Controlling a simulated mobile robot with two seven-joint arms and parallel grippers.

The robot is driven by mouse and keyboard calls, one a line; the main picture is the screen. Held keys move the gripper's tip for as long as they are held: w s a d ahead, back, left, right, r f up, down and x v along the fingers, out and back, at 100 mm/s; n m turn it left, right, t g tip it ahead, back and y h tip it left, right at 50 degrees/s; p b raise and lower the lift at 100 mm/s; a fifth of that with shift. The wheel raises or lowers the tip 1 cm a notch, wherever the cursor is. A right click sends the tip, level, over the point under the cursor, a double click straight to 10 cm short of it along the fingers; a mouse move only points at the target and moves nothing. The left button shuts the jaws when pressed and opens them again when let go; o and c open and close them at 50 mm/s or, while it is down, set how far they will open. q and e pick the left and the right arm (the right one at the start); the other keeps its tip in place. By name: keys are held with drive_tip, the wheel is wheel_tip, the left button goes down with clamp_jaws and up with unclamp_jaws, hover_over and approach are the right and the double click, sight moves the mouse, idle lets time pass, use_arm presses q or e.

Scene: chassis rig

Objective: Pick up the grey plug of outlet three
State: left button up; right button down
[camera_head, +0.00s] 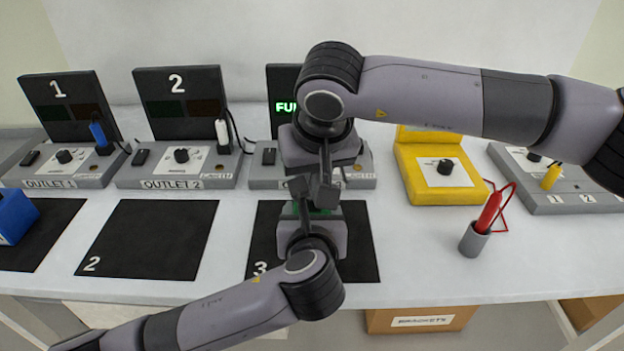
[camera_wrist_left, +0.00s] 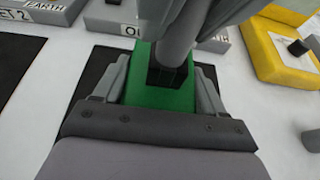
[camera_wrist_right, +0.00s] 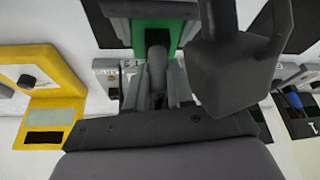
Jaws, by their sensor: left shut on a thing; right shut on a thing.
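A green block (camera_head: 322,212) sits over mat 3 (camera_head: 366,262), partly hidden by my arms. My left gripper (camera_head: 318,208) is shut on it; the block's green face and a black socket (camera_wrist_left: 165,76) show in the left wrist view. My right gripper (camera_head: 325,178) is shut on the grey plug (camera_wrist_right: 157,72), just above the block. The plug also shows in the left wrist view (camera_wrist_left: 178,42), in line with the socket; I cannot tell how deep it sits. Outlet three (camera_head: 262,179) is behind, its lit screen (camera_head: 284,106) largely covered by my right arm.
Outlet 1 (camera_head: 60,184) has a blue plug (camera_head: 98,134); outlet 2 (camera_head: 175,184) has a white plug (camera_head: 222,131). A yellow tester (camera_head: 440,187) and a red probe (camera_head: 489,212) in a grey cup (camera_head: 473,241) stand right. A blue block (camera_head: 14,214) is far left. Mat 2 (camera_head: 150,238) is empty.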

use_arm(q)
drive_tip(key=shift+f, duration=0.4)
use_arm(e)
wheel_tip(320, 180, up, 15)
idle(0.8)
idle(0.4)
